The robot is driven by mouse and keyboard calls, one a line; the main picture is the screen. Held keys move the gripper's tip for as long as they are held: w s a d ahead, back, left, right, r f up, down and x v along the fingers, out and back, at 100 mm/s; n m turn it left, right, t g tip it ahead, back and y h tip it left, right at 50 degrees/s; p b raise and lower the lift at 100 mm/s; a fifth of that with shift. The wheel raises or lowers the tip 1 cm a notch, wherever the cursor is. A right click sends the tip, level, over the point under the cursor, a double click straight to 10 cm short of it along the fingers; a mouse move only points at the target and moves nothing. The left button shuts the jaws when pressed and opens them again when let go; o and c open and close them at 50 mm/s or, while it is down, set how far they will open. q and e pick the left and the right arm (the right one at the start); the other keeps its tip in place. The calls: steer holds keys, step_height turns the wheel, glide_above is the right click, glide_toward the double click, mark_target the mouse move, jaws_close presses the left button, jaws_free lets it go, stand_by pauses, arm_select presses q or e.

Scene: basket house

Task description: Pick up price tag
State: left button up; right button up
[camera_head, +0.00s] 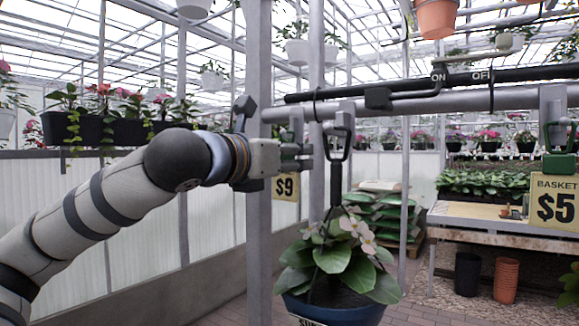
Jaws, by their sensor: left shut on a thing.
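A yellow price tag (286,188) with "$9" in black shows directly below my left gripper, its upper part hidden behind the gripper. My left gripper (304,156) is shut on this tag, just under the grey horizontal rail, beside the upright post. Where exactly the fingers grip it is hidden. A second yellow price tag (557,205) reading "BASKET $5" hangs at the right from a green hook. My right gripper is not in view.
A blue hanging basket (340,311) with a leafy flowering plant hangs from a dark handle right of my gripper. The grey rail (440,102) and post (258,230) are close by. A plant bench (480,217) stands at the right.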

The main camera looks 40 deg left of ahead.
arm_select(q)
steer(key=shift+r, duration=0.25)
steer(key=s+d+r, duration=0.1)
steer(key=s+d, duration=0.1)
steer(key=s, duration=1.6)
steer(key=shift+w, duration=0.1)
